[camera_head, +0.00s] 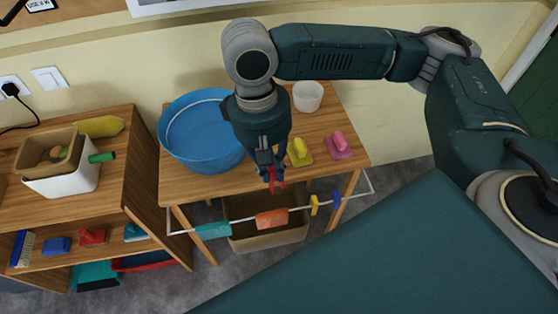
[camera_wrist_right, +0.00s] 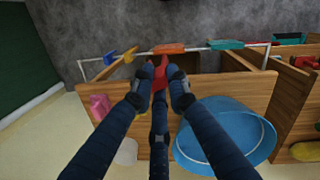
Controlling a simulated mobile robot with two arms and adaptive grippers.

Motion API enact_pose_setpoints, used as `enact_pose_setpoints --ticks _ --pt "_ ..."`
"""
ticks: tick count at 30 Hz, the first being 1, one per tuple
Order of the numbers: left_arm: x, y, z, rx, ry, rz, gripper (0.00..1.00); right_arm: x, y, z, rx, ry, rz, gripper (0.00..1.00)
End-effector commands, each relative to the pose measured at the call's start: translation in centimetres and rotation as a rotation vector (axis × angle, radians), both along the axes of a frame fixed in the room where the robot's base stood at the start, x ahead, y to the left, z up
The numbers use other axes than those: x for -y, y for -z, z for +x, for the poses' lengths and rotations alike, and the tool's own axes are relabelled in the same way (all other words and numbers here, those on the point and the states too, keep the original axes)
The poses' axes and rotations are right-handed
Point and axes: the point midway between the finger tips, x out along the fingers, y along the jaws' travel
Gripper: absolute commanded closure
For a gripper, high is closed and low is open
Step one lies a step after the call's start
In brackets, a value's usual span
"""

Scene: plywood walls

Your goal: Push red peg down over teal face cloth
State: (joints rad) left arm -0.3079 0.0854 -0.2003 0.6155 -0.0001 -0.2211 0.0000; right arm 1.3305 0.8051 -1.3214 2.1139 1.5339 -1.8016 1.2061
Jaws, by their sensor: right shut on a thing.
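My right gripper (camera_head: 268,166) points down in front of the table and is shut on the red peg (camera_head: 273,181). In the right wrist view the peg (camera_wrist_right: 158,69) sits between the fingertips (camera_wrist_right: 160,82). The teal face cloth (camera_head: 213,230) hangs over the white rail (camera_head: 243,219), to the lower left of the peg in the head view; it also shows in the wrist view (camera_wrist_right: 227,44), to the right of the peg. The peg is apart from the teal cloth, and in the head view it appears above the orange cloth (camera_head: 272,219). My left gripper is not in view.
A yellow peg (camera_head: 314,204) and a blue peg (camera_head: 337,202) sit on the rail to the right. A blue basin (camera_head: 200,135), white cup (camera_head: 307,96), yellow brush (camera_head: 299,152) and pink brush (camera_head: 339,146) stand on the table. A bin (camera_head: 268,240) is below the rail.

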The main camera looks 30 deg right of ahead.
Motion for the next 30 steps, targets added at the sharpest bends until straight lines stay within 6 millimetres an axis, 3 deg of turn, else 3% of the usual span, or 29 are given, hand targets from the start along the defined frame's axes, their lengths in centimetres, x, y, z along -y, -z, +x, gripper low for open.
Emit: enact_pose_setpoints --ticks 7,15,21,30 --pt "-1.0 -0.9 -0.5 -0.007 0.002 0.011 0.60 -4.5 6.3 2.6 0.019 -0.330 0.002 0.97" --pt "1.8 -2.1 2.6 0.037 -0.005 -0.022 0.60 -12.8 14.3 4.7 0.051 -0.901 0.023 0.97" --pt "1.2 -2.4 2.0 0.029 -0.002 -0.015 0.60 -16.9 17.1 5.0 0.071 -1.179 0.040 0.97" --pt "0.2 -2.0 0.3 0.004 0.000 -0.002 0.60 -17.9 18.0 5.3 0.078 -1.264 0.046 0.97"
